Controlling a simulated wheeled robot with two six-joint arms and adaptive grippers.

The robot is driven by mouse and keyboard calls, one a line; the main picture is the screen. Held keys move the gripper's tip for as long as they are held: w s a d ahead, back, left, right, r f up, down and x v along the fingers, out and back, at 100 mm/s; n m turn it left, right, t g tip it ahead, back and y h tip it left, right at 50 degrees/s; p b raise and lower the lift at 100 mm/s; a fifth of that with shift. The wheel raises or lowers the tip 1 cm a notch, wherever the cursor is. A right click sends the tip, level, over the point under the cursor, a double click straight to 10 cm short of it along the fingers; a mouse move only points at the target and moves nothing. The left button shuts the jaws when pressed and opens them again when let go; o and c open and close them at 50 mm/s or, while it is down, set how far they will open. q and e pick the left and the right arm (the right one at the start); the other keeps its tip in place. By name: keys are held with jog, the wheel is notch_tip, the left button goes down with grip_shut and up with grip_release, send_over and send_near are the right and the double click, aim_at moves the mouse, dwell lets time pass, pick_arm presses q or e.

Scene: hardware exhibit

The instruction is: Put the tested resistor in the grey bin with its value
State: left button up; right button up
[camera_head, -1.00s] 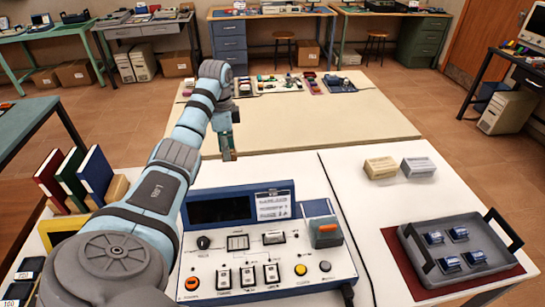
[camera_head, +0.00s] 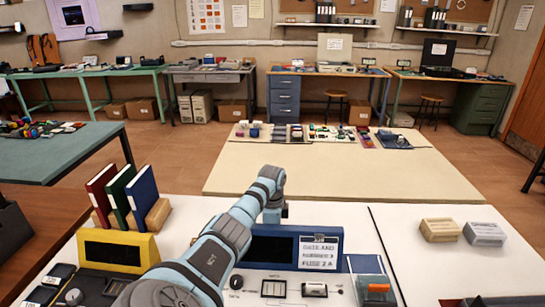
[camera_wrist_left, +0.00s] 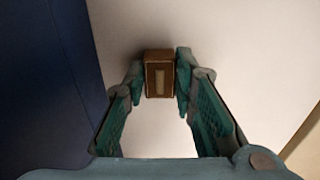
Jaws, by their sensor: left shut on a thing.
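My left gripper (camera_wrist_left: 162,82) is shut on a small brown block (camera_wrist_left: 160,78) with a pale strip on its face, held between the fingertips in the left wrist view. I cannot tell from its look whether this is the resistor. In the head view my left arm reaches forward past the blue test panel (camera_head: 330,248), and the gripper is mostly hidden behind its own wrist. I cannot make out a labelled grey bin; a grey box (camera_head: 485,233) stands beside a beige box (camera_head: 440,230) on the right of the white table. My right gripper is not in view.
A yellow-framed display (camera_head: 120,238) and upright red, green and blue books (camera_head: 143,195) stand left of my arm. Dark cases (camera_head: 62,277) lie front left.

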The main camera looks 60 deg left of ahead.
pick_arm(q)
jog(key=shift+f, duration=0.15)
jog(key=o, duration=1)
jog(key=shift+o, duration=0.2)
